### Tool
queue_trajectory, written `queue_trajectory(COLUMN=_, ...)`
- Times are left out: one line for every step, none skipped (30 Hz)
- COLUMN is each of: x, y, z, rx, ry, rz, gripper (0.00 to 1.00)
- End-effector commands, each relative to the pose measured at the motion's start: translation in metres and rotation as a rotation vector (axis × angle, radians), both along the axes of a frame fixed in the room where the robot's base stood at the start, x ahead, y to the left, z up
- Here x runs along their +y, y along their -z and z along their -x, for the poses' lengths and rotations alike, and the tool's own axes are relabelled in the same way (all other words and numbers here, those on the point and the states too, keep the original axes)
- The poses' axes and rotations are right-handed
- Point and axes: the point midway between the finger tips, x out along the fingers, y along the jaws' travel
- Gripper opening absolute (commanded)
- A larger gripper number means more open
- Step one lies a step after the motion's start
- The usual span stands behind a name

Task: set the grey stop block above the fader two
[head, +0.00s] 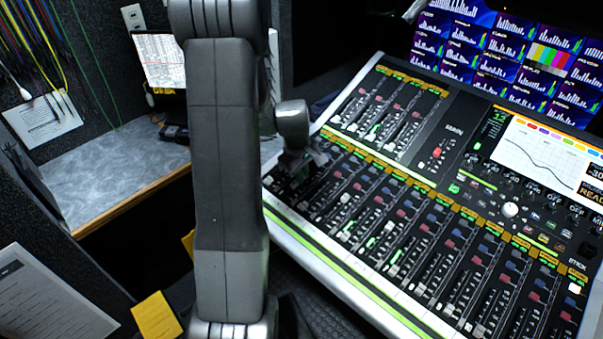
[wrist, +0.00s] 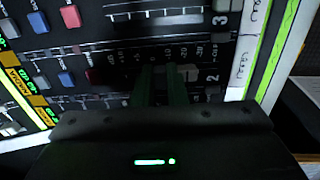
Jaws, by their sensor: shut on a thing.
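My gripper (wrist: 163,72) reaches over the mixing desk at the strip marked 2. Its two dark green-tinted fingers stand a little apart, shut on the grey stop block, which is mostly hidden between them. The light grey cap of fader two (wrist: 190,73) is just to the right of the fingers, nearer the number. The fader's scale runs left from there. Whether the block touches the panel or the cap cannot be told. In the head view my gripper (head: 298,165) is over the desk's left end, its fingertips and the block hidden.
The mixing desk (head: 345,275) carries several close-set faders, with red and blue buttons on the strips beside my gripper. Fader three's strip lies just above the fingers in the wrist view. Monitors (head: 510,55) stand behind the desk. A grey side counter (head: 110,175) is at left.

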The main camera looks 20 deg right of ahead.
Motion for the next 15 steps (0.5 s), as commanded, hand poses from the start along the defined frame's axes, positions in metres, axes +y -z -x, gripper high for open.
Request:
queue_trajectory(x=-0.0003, y=0.0024, z=-0.0001, rx=0.000, ry=0.000, rz=0.000, gripper=0.00)
queue_trajectory(x=-0.0004, y=0.0032, z=-0.0002, rx=0.000, ry=0.000, rz=0.000, gripper=0.00)
queue_trajectory(x=-0.0005, y=0.0040, z=-0.0002, rx=0.000, ry=0.000, rz=0.000, gripper=0.00)
queue_trajectory(x=-0.0006, y=0.0037, z=-0.0002, rx=0.000, ry=0.000, rz=0.000, gripper=0.14)
queue_trajectory(x=-0.0006, y=0.0029, z=-0.0002, rx=0.000, ry=0.000, rz=0.000, gripper=0.20)
queue_trajectory(x=-0.0005, y=0.0029, z=-0.0002, rx=0.000, ry=0.000, rz=0.000, gripper=0.28)
queue_trajectory(x=-0.0005, y=0.0029, z=-0.0002, rx=0.000, ry=0.000, rz=0.000, gripper=0.33)
queue_trajectory(x=-0.0005, y=0.0029, z=-0.0002, rx=0.000, ry=0.000, rz=0.000, gripper=0.37)
queue_trajectory(x=-0.0005, y=0.0029, z=-0.0002, rx=0.000, ry=0.000, rz=0.000, gripper=0.37)
queue_trajectory(x=-0.0004, y=0.0029, z=-0.0002, rx=0.000, ry=0.000, rz=0.000, gripper=0.37)
queue_trajectory(x=-0.0004, y=0.0028, z=-0.0001, rx=0.000, ry=0.000, rz=0.000, gripper=0.37)
queue_trajectory(x=-0.0004, y=0.0028, z=-0.0001, rx=0.000, ry=0.000, rz=0.000, gripper=0.37)
queue_trajectory(x=-0.0004, y=0.0028, z=-0.0001, rx=0.000, ry=0.000, rz=0.000, gripper=0.37)
queue_trajectory(x=-0.0004, y=0.0028, z=-0.0001, rx=0.000, ry=0.000, rz=0.000, gripper=0.37)
queue_trajectory(x=-0.0004, y=0.0028, z=-0.0001, rx=0.000, ry=0.000, rz=0.000, gripper=0.37)
